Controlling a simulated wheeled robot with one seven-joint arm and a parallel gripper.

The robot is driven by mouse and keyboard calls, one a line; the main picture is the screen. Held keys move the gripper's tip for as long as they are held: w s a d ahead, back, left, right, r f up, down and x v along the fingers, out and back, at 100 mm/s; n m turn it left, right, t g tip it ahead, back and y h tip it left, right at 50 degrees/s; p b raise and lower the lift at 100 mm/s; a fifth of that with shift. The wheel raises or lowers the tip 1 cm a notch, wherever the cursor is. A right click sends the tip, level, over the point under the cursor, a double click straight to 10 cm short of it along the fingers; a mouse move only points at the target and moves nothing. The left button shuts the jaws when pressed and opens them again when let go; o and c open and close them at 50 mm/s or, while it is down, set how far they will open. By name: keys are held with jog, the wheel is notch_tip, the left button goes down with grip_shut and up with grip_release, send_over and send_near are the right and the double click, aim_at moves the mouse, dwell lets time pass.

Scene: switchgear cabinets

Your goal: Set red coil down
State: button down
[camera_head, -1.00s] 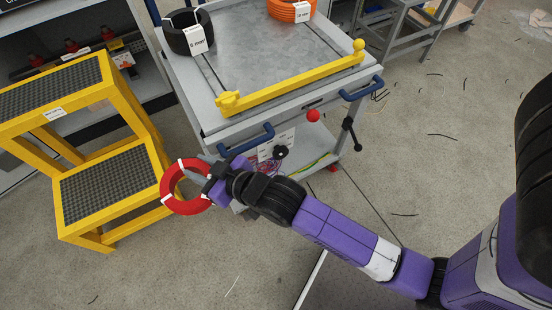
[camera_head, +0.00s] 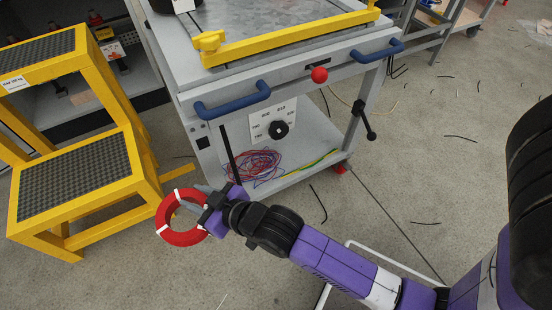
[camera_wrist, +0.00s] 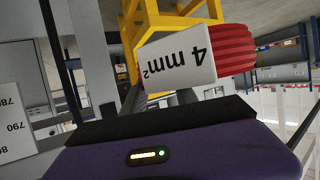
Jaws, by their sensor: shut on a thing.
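The red coil (camera_head: 167,233) is a ring with white bands, held in the air by my gripper (camera_head: 203,199) in the head view. My gripper is shut on the ring's right side. In the wrist view the red coil (camera_wrist: 237,48) shows with a white label reading "4 mm²"; the fingertips are hidden there. The grey cart's top (camera_head: 277,36) has a yellow bar (camera_head: 290,40) along its near edge. The coil hangs in front of and below the cart top, between the cart and the yellow step stool.
The yellow step stool (camera_head: 130,180) stands to the left. Blue handles (camera_head: 232,102) and a red knob (camera_head: 319,75) stick out from the cart's front. Loose wires (camera_head: 252,168) lie on its lower shelf. The floor to the right is mostly clear, with scattered wire pieces.

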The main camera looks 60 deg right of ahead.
notch_tip(320, 180, down, 2)
jog(key=shift+d+f+b, duration=0.1)
jog(key=shift+f+b, duration=0.1)
jog(key=shift+b, duration=0.35)
jog(key=shift+s+r, duration=0.1)
jog(key=shift+r, duration=0.05)
